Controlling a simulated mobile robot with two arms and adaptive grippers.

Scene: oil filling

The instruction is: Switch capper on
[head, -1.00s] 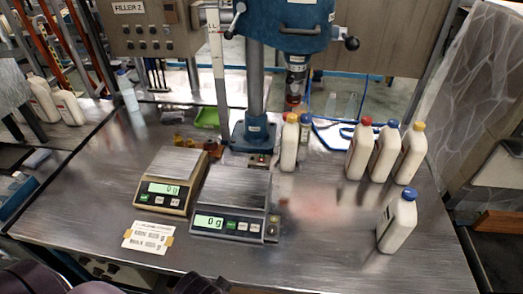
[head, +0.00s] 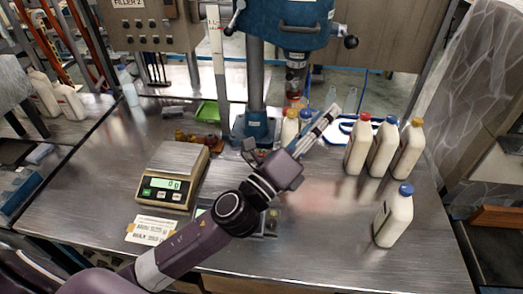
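The blue drill-press-like machine head (head: 285,24), which looks like the capper, stands at the back centre on a grey column (head: 255,75), with levers on its sides and a spindle (head: 296,78) hanging down. I cannot make out its switch. My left gripper (head: 329,118) reaches up from the lower left, in front of the bottles below the spindle. It points up and to the right, apparently empty, seen from the side, so its finger gap is unclear. A control panel (head: 155,28) with rows of knobs, marked FILLER 2, is at upper left. My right gripper is out of view.
A white bottle (head: 289,128) stands under the spindle, partly hidden by my gripper. Capped white bottles (head: 382,150) stand to the right, one with a blue cap (head: 393,218) nearer. A scale (head: 174,172) sits left; another is mostly covered by my arm.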

